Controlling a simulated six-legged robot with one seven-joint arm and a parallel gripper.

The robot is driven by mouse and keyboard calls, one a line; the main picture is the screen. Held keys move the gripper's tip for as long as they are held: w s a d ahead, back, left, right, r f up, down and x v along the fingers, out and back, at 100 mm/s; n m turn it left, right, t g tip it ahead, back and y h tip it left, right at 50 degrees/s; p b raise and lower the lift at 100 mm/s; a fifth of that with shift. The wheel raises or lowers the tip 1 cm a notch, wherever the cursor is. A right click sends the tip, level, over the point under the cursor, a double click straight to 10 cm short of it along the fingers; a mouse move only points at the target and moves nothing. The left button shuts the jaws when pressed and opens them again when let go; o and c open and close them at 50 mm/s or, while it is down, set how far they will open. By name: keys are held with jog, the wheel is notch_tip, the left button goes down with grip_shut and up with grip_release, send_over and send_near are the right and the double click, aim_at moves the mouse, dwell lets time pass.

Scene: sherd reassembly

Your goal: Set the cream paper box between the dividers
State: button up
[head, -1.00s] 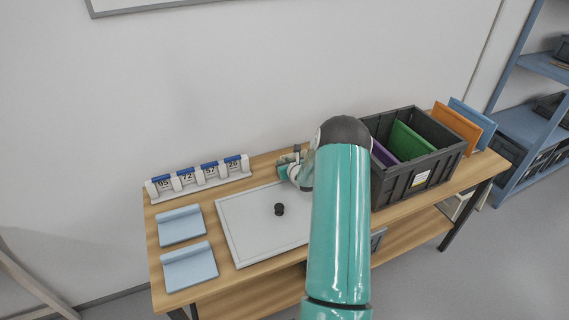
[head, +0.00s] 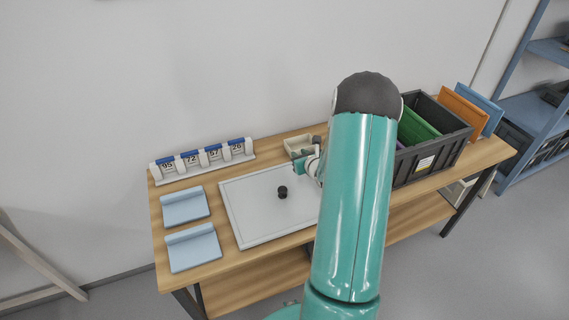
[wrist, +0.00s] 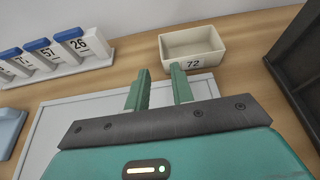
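The cream paper box (wrist: 180,48) is an open-topped tray with a "72" label on its front, standing on the wooden table beyond my fingertips in the wrist view. It also shows in the head view (head: 297,146), partly hidden by my gripper (head: 304,165). My gripper (wrist: 161,84) is open, its two green fingers apart with nothing between them, short of the box. The dark crate (head: 429,162) at the right holds a green divider (head: 418,125) and a purple divider (head: 400,146), partly hidden by my arm.
A white board (head: 255,218) with a small black knob (head: 282,192) lies mid-table. A numbered rack (head: 203,158) stands at the back left, with two light-blue pieces (head: 185,206) in front. Orange (head: 463,113) and blue (head: 481,106) panels stand right of the crate.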

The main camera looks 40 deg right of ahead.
jog(key=w+a+r+n+y, duration=0.2)
jog(key=a+r+n+y, duration=0.1)
jog(key=a+r+n, duration=0.4)
jog(key=w+a+r+n+y, duration=0.35)
jog(key=a+r, duration=0.25)
jog(key=a, duration=0.3)
jog(key=s+a+r+n+g+y, duration=0.25)
jog(key=a+r+n, duration=0.2)
jog(key=a, duration=0.35)
jog(key=s+a+r+n+g+y, duration=0.1)
jog(key=s+a+r+n+y, duration=0.15)
jog(key=a+n, duration=0.4)
jog(key=s+a+r+n+g+h, duration=0.2)
jog(key=s+a+r+n+g, duration=0.2)
jog(key=s+a+n, duration=0.65)
jog(key=s+r+n+h, duration=0.3)
jog(key=s+n+h, duration=0.2)
jog(key=s, duration=0.7)
jog(key=shift+s+n, duration=0.15)
jog(key=shift+n, duration=0.65)
jog(key=shift+o, duration=0.7)
jog(key=shift+s+d+r, duration=0.1)
jog(key=shift+s+d, duration=0.1)
jog(key=o, duration=0.3)
jog(key=shift+s+d+n, duration=0.1)
jog(key=shift+n, duration=0.2)
jog(key=shift+c, duration=0.8)
